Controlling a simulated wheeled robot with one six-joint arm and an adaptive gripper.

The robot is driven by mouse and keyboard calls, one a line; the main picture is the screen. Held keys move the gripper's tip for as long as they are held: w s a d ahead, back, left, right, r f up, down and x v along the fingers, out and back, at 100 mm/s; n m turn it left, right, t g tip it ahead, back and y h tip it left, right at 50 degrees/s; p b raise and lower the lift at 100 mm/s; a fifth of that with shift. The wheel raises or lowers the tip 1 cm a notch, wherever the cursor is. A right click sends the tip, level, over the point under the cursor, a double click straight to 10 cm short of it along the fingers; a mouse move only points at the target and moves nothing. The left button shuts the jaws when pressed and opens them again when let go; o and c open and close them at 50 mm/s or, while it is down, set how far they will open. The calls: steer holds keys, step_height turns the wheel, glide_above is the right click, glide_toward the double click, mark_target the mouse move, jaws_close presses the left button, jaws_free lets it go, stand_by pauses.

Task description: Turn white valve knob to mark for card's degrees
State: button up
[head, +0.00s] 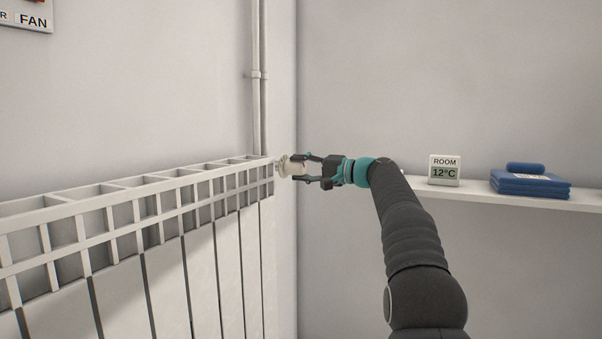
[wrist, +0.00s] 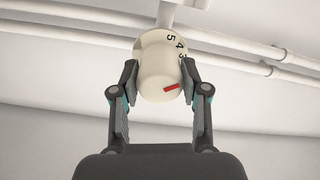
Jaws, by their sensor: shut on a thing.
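The white valve knob (head: 293,166) sits at the right end of the radiator, near the wall corner. My gripper (head: 300,168) is shut on it from the right. In the wrist view the knob (wrist: 163,80) is between the two fingers of my gripper (wrist: 158,85). A red pointer mark shows on its face, toward the lower right. The numbers 5 and 4 are readable on the collar behind it, and a partly hidden number, seemingly 3, is beside the right finger. The other numbers are hidden. A card reading "ROOM 12°C" (head: 444,171) stands on the shelf at right.
The white radiator (head: 130,205) fills the left. A white shelf (head: 480,192) on the right wall holds folded blue cloths (head: 530,183) with a label. Pipes (head: 257,80) rise in the corner.

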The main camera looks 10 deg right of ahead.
steer(key=shift+n, duration=0.6)
steer(key=o, duration=1.1)
steer(key=shift+o, duration=0.2)
steer(key=v, duration=1.2)
